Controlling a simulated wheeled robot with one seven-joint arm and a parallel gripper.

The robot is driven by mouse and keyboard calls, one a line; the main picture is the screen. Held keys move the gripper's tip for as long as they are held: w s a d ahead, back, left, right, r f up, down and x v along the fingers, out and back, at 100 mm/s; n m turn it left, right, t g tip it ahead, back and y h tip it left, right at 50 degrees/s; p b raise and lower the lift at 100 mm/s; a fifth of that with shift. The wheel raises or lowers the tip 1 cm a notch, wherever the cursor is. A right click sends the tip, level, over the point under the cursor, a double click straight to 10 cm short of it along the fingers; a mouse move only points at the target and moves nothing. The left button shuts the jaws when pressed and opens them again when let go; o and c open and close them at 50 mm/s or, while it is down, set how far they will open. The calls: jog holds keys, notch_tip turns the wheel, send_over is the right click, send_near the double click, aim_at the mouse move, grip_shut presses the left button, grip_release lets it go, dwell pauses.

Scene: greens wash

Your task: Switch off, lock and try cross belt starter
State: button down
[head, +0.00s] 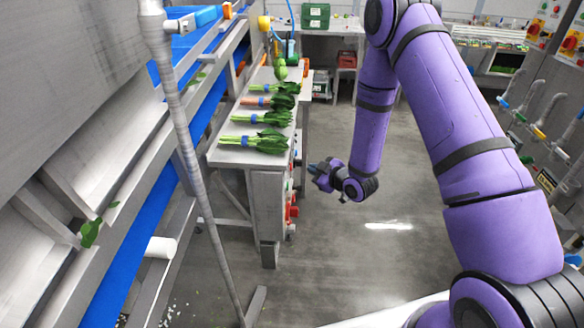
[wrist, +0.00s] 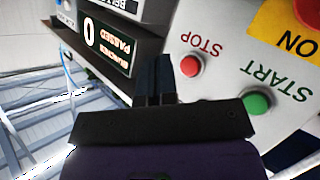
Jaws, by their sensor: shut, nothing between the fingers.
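A grey control box fills the right of the wrist view, its lettering upside down. It carries a red STOP button (wrist: 190,66), a green START button (wrist: 257,104) and part of a red and yellow switch (wrist: 308,14) marked ON, cut off by the frame. My gripper (wrist: 154,72) is shut and empty, its fingertips just left of the STOP button; I cannot tell whether they touch anything. In the head view my gripper (head: 322,172) is beside the bench end, where red controls (head: 292,212) show edge-on. No padlock is identifiable.
A display (wrist: 105,48) reading BUNCHES PASSED 0 adjoins the box. The steel bench (head: 229,156) holds several bunches of greens (head: 258,141). More red and yellow switch boxes (head: 570,44) hang on the right wall. The floor (head: 340,255) between is clear.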

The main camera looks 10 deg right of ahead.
jog(key=shift+s+d, duration=0.15)
jog(key=shift+d, duration=0.35)
jog(key=shift+s+d, duration=0.15)
jog(key=shift+d, duration=0.35)
jog(key=w+d+r+m+g+h, duration=0.1)
jog(key=d+r+m+h, duration=0.15)
jog(key=r, duration=1.15)
jog(key=s+d+r+m+g+h, duration=0.1)
jog(key=s+d+r+h, duration=0.1)
jog(key=s+r, duration=0.35)
jog(key=s+d+r+m+g+h, duration=0.1)
jog(key=s+r+m+h, duration=0.1)
jog(key=r, duration=0.6)
jog(key=s+r+m+g, duration=0.1)
jog(key=s+r, duration=0.3)
jog(key=s, duration=0.6)
jog(key=s+r+m+g, duration=0.2)
jog(key=s+r, duration=0.2)
jog(key=s, duration=0.6)
jog(key=s+r+m+g, duration=0.1)
jog(key=s+r+m, duration=0.1)
jog(key=s, duration=0.8)
jog(key=shift+a+r+m+g, duration=0.3)
jog(key=shift+r+m, duration=0.05)
jog(key=shift+r, duration=0.55)
jog(key=c, duration=1.8)
grip_release()
jog(key=shift+h, duration=0.25)
jog(key=shift+c, duration=0.2)
